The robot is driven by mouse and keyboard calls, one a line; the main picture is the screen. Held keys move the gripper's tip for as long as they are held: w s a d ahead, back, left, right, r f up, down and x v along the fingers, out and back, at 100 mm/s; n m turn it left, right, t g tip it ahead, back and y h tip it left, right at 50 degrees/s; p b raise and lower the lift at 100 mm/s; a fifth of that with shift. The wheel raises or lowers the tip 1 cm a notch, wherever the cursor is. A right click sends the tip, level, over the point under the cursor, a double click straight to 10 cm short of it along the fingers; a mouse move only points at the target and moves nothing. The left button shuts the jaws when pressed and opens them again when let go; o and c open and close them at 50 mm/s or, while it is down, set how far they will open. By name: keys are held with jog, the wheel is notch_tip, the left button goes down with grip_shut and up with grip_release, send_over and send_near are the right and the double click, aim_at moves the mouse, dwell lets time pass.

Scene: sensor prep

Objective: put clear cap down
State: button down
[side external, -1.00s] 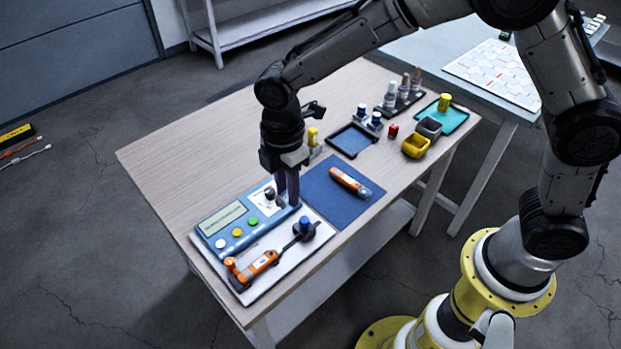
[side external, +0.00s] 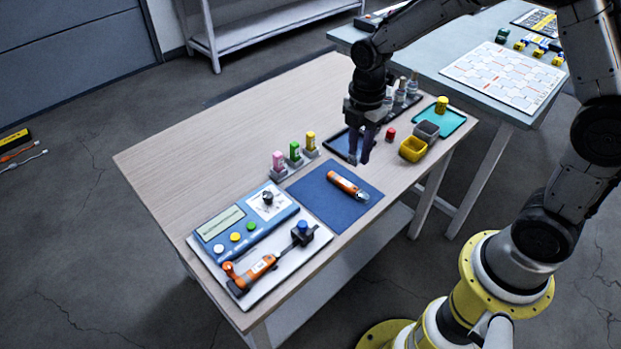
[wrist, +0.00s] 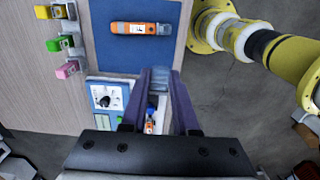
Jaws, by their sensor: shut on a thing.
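My gripper (side external: 359,157) points down near the front edge of the dark blue tray (side external: 338,144), above the far end of the table. In the wrist view my gripper (wrist: 161,80) is shut on a small pale, see-through piece, the clear cap (wrist: 160,76), between its fingertips. The cap is too small to make out in the side view. The gripper hides part of the tray and whatever stands behind it.
An orange tool (side external: 347,185) lies on the blue mat (side external: 318,196). Pink (side external: 278,161), green (side external: 294,152) and yellow (side external: 310,141) pieces stand in holders. A red piece (side external: 390,134) and a yellow bin (side external: 413,149) are to the right. The table's left is clear.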

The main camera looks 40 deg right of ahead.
aim_at(357, 152)
jog(key=f, duration=0.3)
jog(key=shift+w, duration=0.25)
jog(key=w+f, duration=0.2)
jog(key=w, duration=0.2)
jog(key=w+f, duration=0.3)
jog(key=w, duration=0.1)
jog(key=w+f, duration=0.3)
jog(key=w, duration=0.1)
jog(key=shift+w+a+f, duration=0.15)
jog(key=shift+w+f, duration=0.05)
jog(key=shift+f, duration=0.05)
jog(key=shift+w+f, duration=0.5)
jog(key=shift+f, duration=0.1)
jog(key=shift+w+f, duration=0.1)
jog(key=shift+f, duration=1.5)
jog(key=shift+f, duration=0.2)
jog(key=c, duration=0.7)
grip_release()
jog(key=shift+r, duration=0.15)
